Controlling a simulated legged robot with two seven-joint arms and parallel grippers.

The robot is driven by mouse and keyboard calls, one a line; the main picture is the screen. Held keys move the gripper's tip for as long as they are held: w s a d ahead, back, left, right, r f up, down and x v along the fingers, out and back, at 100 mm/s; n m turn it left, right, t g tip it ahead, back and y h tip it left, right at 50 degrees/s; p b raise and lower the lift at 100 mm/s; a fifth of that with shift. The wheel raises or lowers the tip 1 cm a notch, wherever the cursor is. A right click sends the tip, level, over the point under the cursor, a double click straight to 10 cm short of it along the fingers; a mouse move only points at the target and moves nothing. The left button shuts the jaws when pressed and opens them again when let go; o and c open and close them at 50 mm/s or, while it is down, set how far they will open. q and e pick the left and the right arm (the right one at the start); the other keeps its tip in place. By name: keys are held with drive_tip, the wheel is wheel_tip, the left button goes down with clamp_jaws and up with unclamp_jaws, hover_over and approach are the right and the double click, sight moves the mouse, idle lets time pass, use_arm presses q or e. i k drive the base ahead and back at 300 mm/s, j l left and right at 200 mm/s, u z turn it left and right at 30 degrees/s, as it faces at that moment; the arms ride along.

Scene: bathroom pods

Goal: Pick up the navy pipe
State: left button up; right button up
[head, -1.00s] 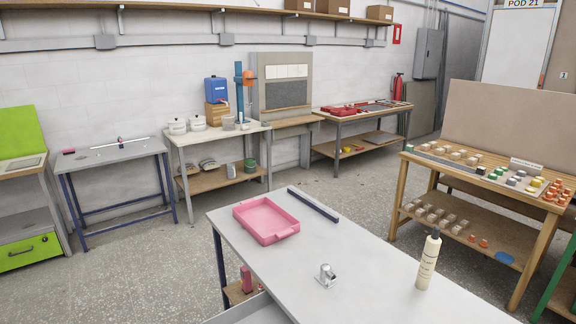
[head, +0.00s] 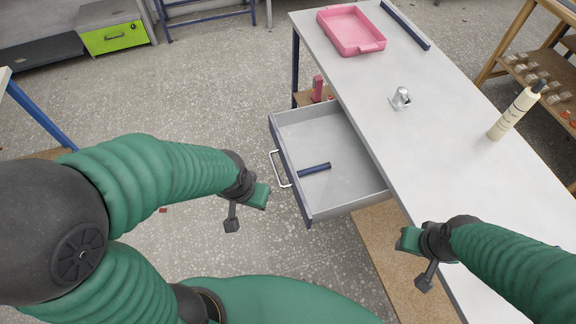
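A short navy pipe (head: 314,169) lies on the floor of the open drawer (head: 345,203), near its handle side. My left gripper (head: 262,197) is left of the drawer, outside its front, apart from the pipe and lower in the picture. My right gripper (head: 404,241) is at the drawer's right, by the near edge of the grey table (head: 440,130). Both grippers look empty. Their fingers are too small and turned to show whether they are open.
The table carries a pink tray (head: 352,32), a long navy bar (head: 405,24), a small metal piece (head: 401,98) and a cream bottle (head: 514,115). The drawer's front and handle (head: 280,169) stick out toward the left. A wooden shelf (head: 378,240) lies below.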

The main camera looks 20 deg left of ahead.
sight(326, 166)
drive_tip(key=i+j+u, duration=0.25)
drive_tip(key=j, duration=0.3)
drive_tip(key=i+j+u, duration=0.2)
drive_tip(key=i+j, duration=0.2)
